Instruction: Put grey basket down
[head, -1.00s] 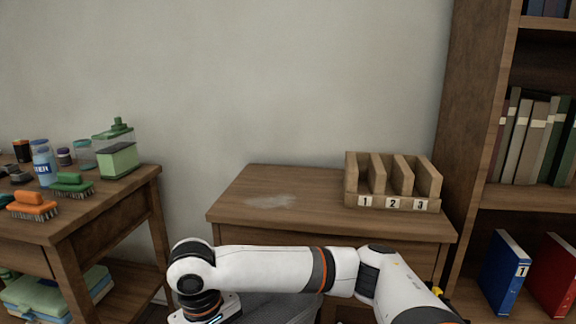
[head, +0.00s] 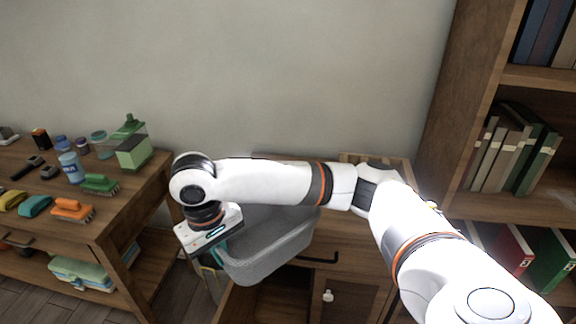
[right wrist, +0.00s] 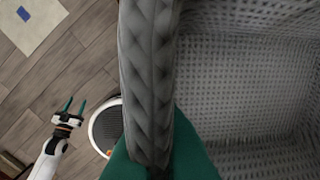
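The grey basket (head: 268,240) hangs in the air in front of the small cabinet in the head view, with woven plastic sides and an open top. My right gripper (head: 216,250) is at its left end. In the right wrist view the basket's thick braided rim (right wrist: 147,70) lies between green fingers (right wrist: 160,160), so the gripper is shut on it. The basket's perforated inside (right wrist: 255,80) looks empty where visible. My left gripper (right wrist: 67,106) shows in the right wrist view, away from the basket, with its two green fingers apart and nothing between them.
The cabinet (head: 345,255) stands behind the basket, its top mostly hidden by my right arm. A table (head: 110,215) at left holds brushes, jars and a green-lidded container (head: 132,150). A bookshelf (head: 450,110) stands at right. Wooden floor (right wrist: 85,50) with a paper sheet (right wrist: 30,22) is open below.

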